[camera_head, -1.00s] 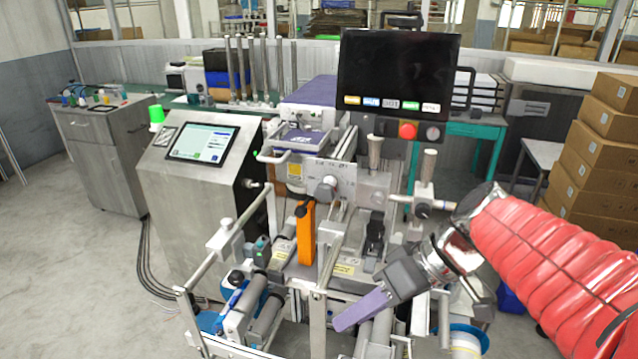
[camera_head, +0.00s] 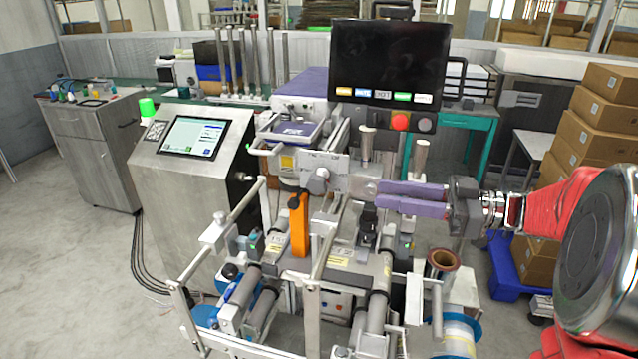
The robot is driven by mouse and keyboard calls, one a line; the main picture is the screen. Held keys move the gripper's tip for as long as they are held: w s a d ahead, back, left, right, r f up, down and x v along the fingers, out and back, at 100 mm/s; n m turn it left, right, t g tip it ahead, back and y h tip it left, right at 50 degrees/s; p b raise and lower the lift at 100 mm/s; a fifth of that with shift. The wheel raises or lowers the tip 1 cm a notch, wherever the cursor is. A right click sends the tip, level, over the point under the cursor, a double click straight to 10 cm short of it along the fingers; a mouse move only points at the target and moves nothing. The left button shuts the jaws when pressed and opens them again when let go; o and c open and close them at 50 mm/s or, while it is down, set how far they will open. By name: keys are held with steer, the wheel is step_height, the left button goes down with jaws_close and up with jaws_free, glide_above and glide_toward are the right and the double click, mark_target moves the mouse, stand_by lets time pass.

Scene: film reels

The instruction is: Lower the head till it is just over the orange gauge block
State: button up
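The orange gauge block (camera_head: 300,228) stands upright on the machine's bed in the middle of the view. A metal head assembly with a round knob (camera_head: 318,181) sits above and just right of the block's top; I cannot tell the exact gap between them. My gripper (camera_head: 377,195) comes in from the right, level, with its two purple fingers pointing left. The fingers show one above the other with a narrow gap between them and nothing visibly held. Their tips appear close to the right end of the head assembly; I cannot tell whether they touch it.
Upright posts with light grips (camera_head: 367,142) stand behind the fingers. A black monitor (camera_head: 390,62) with a red button below hangs above. Metal rails and rollers (camera_head: 377,312) fill the front. A brown-cored reel (camera_head: 442,260) stands at lower right. Cardboard boxes (camera_head: 603,120) are stacked at right.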

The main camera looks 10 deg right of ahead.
mark_target(327, 186)
steer(key=shift+a, duration=0.1)
steer(key=x, duration=1.3)
steer(key=shift+w+a, duration=0.15)
steer(key=shift+a, duration=0.2)
steer(key=shift+c, duration=0.5)
steer(key=shift+a, duration=0.1)
jaws_close()
